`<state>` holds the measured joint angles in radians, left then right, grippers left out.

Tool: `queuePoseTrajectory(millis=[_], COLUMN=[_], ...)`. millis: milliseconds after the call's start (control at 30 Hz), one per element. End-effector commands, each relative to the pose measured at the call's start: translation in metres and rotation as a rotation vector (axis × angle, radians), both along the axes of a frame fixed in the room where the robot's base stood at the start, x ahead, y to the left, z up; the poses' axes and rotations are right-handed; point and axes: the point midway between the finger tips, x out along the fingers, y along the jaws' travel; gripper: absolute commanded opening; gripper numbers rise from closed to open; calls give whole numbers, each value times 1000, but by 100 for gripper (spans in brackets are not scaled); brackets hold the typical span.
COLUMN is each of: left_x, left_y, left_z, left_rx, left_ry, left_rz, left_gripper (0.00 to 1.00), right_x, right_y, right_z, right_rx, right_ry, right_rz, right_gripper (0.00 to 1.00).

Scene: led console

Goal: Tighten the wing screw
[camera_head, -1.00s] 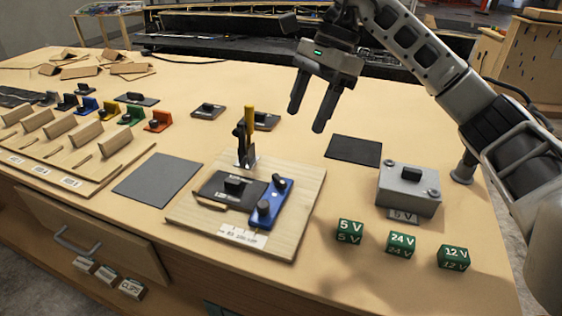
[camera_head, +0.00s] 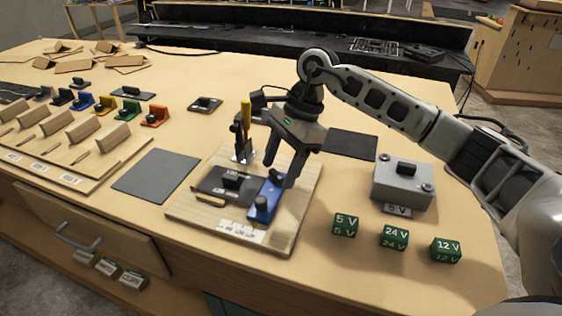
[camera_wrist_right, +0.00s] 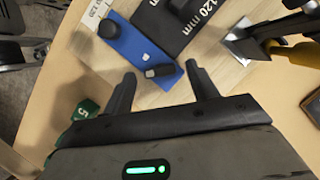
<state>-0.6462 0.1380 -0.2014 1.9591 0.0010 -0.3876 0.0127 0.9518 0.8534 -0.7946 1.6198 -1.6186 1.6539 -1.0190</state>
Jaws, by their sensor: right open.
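A blue block (camera_head: 260,211) lies on the right part of a wooden board (camera_head: 238,238), beside a dark plate (camera_head: 212,185). In the right wrist view the blue block (camera_wrist_right: 130,42) carries a small black wing screw (camera_wrist_right: 161,71) and a round black knob (camera_wrist_right: 107,54). My right gripper (camera_head: 279,177) is open and points down over the far end of the block. In the wrist view the screw lies between its two fingertips (camera_wrist_right: 160,74), with a gap on each side. In the head view the fingers mostly hide the screw. My left gripper is out of view.
A lever clamp with a yellow handle (camera_head: 246,115) stands just behind the plate, close to my right gripper. A grey box (camera_head: 402,188) and green voltage cubes (camera_head: 394,237) are at the right. A grey mat (camera_head: 156,175) on the left is bare.

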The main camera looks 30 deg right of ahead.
Motion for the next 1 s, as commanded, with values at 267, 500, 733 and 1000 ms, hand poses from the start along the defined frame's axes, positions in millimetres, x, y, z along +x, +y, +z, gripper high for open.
queuePoseTrajectory(millis=[267,500,733,1000], left_x=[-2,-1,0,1], left_y=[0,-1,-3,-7], left_z=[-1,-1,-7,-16], left_rx=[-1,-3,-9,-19], left_ry=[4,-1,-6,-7], left_rz=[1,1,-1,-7], left_gripper=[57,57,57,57], right_x=[0,0,-2,-4], right_y=[0,0,-1,0], right_z=[0,-1,-2,-3], right_rx=[0,0,-1,-1], right_ry=[0,0,-1,-2], right_rz=[0,-27,-141,-373], right_gripper=[13,13,13,13])
